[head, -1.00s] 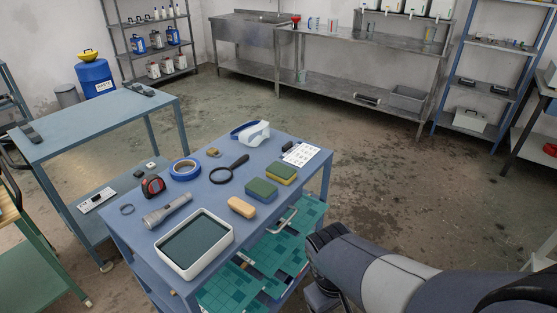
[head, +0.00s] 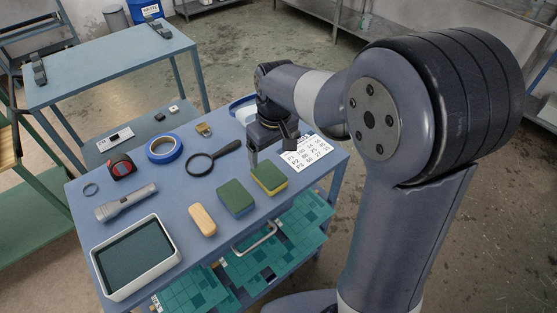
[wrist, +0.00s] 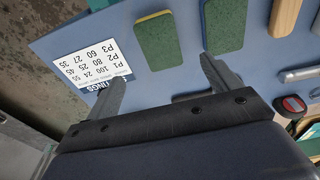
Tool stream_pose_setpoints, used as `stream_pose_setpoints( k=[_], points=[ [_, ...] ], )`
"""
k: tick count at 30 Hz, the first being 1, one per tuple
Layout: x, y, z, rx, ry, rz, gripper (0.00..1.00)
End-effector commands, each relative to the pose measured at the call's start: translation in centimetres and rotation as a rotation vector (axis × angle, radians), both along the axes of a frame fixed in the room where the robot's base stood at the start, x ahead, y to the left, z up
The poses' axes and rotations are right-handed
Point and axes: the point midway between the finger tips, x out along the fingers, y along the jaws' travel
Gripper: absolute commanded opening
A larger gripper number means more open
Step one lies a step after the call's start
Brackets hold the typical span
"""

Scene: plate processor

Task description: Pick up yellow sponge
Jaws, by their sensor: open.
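The yellow sponge (head: 269,178) lies on the blue table top, green face up with a yellow side showing. It also shows in the wrist view (wrist: 158,42), beyond and between my fingers. A similar green-topped sponge with a blue side (head: 236,198) lies to its left; the wrist view shows this one's green top (wrist: 223,25) too. My gripper (head: 272,148) is open above the table, behind the yellow sponge in the head view. Its two fingers are spread and empty in the wrist view (wrist: 166,88). I cannot tell its exact height.
A printed card (head: 306,152) lies right of the yellow sponge. A magnifying glass (head: 211,158), blue tape roll (head: 164,150), tan block (head: 202,220), flashlight (head: 126,203) and white-rimmed tray (head: 101,253) share the table. My arm covers the right side of the head view.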

Motion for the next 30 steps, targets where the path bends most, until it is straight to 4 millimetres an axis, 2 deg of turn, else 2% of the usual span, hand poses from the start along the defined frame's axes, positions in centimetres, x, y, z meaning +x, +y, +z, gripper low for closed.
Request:
stream_pose_setpoints(
  k=[2, 10, 17, 24, 30],
  points=[
    [0.2, 0.3, -0.4, 0.003, 0.001, 0.004, 0.85],
    [0.5, 0.5, -4.4, 0.002, 0.004, 0.003, 0.85],
    [0.7, 0.6, -6.1, 0.003, 0.001, 0.003, 0.85],
    [0.7, 0.7, -9.6, 0.002, 0.003, 0.003, 0.85],
    [0.8, 0.8, -10.7, 0.002, -0.001, 0.003, 0.85]
  ],
)
